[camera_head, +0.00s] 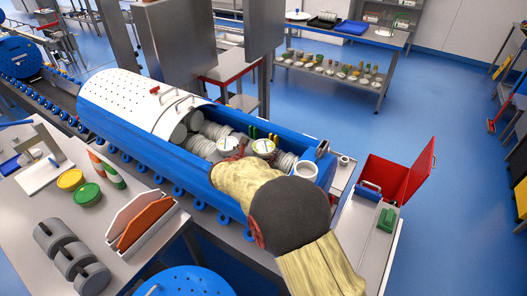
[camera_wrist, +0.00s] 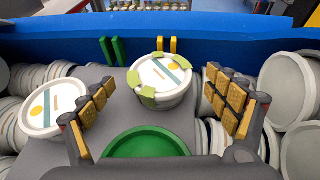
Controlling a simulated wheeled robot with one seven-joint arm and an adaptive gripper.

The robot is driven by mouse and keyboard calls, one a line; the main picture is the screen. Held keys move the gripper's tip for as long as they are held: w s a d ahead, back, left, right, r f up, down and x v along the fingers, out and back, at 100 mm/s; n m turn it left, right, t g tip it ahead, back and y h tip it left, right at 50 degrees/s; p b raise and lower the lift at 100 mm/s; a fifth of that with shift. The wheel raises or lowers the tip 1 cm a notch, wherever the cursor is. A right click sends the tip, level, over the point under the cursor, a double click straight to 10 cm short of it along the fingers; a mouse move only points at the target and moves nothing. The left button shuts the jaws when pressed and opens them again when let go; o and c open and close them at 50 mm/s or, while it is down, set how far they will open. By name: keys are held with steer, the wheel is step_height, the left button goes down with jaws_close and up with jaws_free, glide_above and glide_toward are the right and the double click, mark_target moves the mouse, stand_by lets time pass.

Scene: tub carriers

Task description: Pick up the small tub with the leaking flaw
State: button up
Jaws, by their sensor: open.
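A small white tub (camera_wrist: 160,80) with a striped lid and green smears around its rim stands in the middle of the wrist view. What seems to be the same tub (camera_head: 263,147) shows in the head view, inside the blue carrier (camera_head: 165,138). A second white tub (camera_wrist: 48,108), with a yellow dot and no green smears visible, stands to its left; it also shows in the head view (camera_head: 228,146). My gripper (camera_wrist: 160,84) is open, its padded fingers apart on either side of the smeared tub, with nothing held. In the head view my arm largely hides it.
A green round surface (camera_wrist: 145,145) lies low between the fingers, partly hidden. Stacked grey discs (camera_wrist: 298,90) lie at both sides. The carrier's blue wall (camera_wrist: 60,45) rises behind, with green and yellow strips. A red open box (camera_head: 400,170) stands to the right.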

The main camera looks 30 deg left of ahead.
steer(key=shift+w, duration=0.25)
steer(key=shift+c, duration=0.8)
steer(key=c, duration=1.1)
steer(key=shift+c, duration=0.7)
